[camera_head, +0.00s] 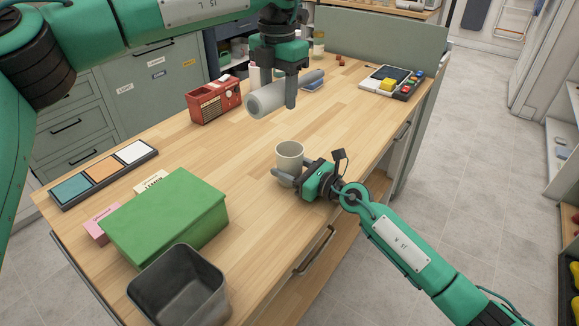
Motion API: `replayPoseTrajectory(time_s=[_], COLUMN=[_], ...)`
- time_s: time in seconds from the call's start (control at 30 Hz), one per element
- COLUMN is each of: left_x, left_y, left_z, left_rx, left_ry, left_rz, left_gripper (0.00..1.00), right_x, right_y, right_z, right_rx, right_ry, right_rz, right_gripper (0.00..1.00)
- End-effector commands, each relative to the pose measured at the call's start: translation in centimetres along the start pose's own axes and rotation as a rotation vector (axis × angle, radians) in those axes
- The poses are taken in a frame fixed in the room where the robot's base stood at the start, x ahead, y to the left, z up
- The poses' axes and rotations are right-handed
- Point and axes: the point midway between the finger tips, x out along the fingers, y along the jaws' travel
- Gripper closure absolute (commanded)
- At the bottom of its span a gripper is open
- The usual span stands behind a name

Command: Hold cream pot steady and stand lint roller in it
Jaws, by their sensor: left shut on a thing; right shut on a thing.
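The cream pot (290,154) stands upright on the wooden table near its right edge. My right gripper (283,178) is shut on the pot's near side, low on its wall. The lint roller (266,100) is a grey-white cylinder, held roughly level in the air above the table, up and left of the pot. My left gripper (290,92) points down and is shut on the lint roller near its right part. The roller is apart from the pot. The inside of the pot is only partly visible.
A green box (167,215) and a dark open bin (178,289) stand at the front left. A red radio (214,101) stands behind. A tray of coloured tiles (104,174) lies at the left edge. The table between the box and the pot is clear.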

Motion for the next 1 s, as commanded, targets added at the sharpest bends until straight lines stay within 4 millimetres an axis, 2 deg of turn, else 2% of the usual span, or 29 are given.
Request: replayPoseTrajectory(time_s=[1.0], left_x=[7.2], left_y=[0.0], left_z=[-0.1], left_rx=[0.001], left_ry=[0.002], left_rz=[-0.001], left_gripper=[0.79], right_x=[0.0], right_y=[0.0], right_z=[0.0], right_rx=[0.000], right_ry=[0.000], right_rz=[0.000], right_gripper=[0.67])
